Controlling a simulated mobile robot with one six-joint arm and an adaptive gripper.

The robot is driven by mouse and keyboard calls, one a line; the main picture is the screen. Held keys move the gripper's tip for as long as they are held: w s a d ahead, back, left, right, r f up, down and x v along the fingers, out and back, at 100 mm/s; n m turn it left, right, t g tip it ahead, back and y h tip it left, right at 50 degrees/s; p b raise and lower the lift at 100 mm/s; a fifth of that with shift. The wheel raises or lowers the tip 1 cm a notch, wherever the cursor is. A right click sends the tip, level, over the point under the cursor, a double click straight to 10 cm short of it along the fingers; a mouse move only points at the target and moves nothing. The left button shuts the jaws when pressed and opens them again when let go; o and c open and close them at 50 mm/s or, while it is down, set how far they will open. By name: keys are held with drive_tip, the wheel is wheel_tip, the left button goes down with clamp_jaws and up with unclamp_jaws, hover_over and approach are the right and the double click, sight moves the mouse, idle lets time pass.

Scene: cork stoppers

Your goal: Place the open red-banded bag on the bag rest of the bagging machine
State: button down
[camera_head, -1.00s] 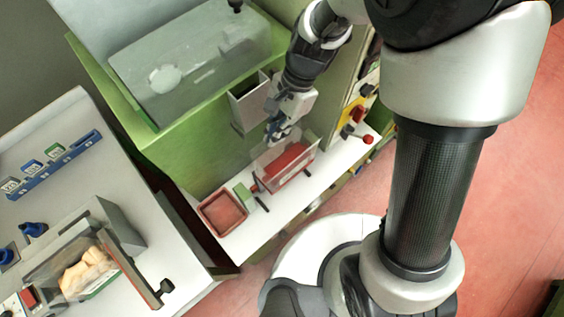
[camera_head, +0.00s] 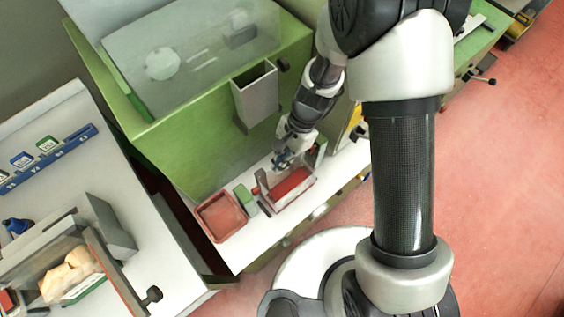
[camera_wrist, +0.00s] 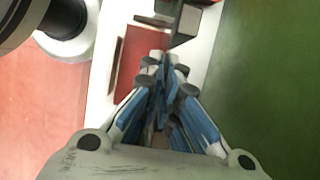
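The clear red-banded bag (camera_head: 293,187) is low over the white shelf in front of the green bagging machine (camera_head: 195,140). Its red part also shows in the wrist view (camera_wrist: 138,62). My gripper (camera_head: 281,164) is at the bag's upper back edge. In the wrist view, the blue fingers (camera_wrist: 165,66) come together at the tips beside the red part and appear shut on the bag's thin clear edge. The bag rest is mostly hidden beneath the bag, and I cannot tell whether the bag touches it.
A grey chute (camera_head: 256,92) sticks out of the machine above and behind my gripper. A red tray (camera_head: 220,216) and a small green block (camera_head: 245,199) are on the shelf (camera_head: 240,247) left of the bag. A white table (camera_head: 45,190) with a blue rack (camera_head: 48,158) is further left.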

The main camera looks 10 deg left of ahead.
drive_tip(key=shift+f, duration=0.15)
drive_tip(key=c, duration=1.8)
unclamp_jaws()
drive_tip(key=p+v, duration=0.4)
drive_tip(key=v, duration=0.8)
drive_tip(key=shift+r, duration=0.2)
